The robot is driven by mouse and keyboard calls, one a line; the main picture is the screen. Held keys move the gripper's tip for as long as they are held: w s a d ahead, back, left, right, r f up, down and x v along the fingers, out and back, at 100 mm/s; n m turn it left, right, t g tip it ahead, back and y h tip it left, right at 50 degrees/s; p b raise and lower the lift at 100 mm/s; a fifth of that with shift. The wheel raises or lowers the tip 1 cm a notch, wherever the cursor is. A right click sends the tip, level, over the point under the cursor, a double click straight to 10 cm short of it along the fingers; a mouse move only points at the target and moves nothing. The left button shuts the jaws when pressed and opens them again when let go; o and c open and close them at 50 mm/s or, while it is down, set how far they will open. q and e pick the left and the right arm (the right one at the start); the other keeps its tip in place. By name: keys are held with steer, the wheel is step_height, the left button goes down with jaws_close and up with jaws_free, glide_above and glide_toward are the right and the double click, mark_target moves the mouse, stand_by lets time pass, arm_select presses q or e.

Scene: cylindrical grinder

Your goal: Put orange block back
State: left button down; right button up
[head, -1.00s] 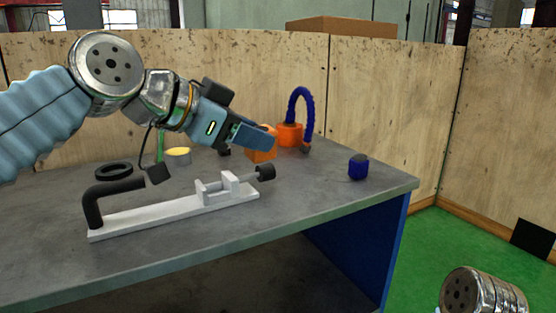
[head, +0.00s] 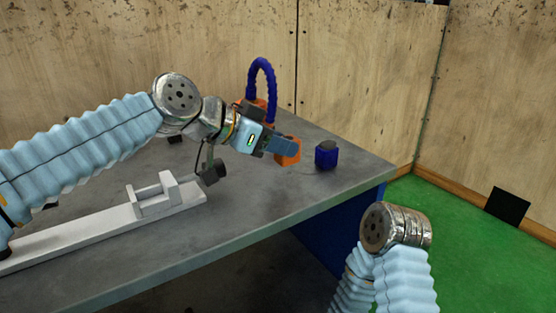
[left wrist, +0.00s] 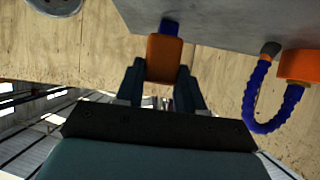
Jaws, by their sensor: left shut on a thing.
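My left gripper (head: 284,146) is shut on an orange block (head: 289,154), which shows at the fingertips. In the left wrist view the orange block (left wrist: 163,60) sits between the two fingers of the left gripper (left wrist: 161,76). In the head view the block is just left of a small dark blue block (head: 326,156) with a grey top, which stands on the table near its right end. I cannot tell whether the orange block touches the table. My right arm shows at the lower right, but its gripper is out of view.
A blue hose (head: 262,68) on an orange base stands behind the left gripper. A light grey fixture (head: 130,212) with a dark knob (head: 213,174) lies along the table (head: 245,208). Wooden panels (head: 350,70) stand behind. The table's front right is clear.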

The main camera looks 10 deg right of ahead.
mark_target(274, 160)
arm_select(q)
steer(key=shift+w+d+f, duration=0.2)
steer(key=shift+w+f, duration=0.5)
steer(key=shift+f, duration=0.25)
steer(key=shift+w+f+b, duration=0.1)
steer(key=shift+f+b, duration=0.2)
steer(key=shift+f, duration=1.3)
steer(key=shift+f, duration=0.2)
steer(key=c, duration=0.7)
jaws_free()
steer(key=shift+r, duration=0.2)
steer(key=shift+a+r, duration=0.15)
steer(key=b+v, duration=0.1)
steer(key=v, duration=1)
steer(key=shift+a, duration=0.3)
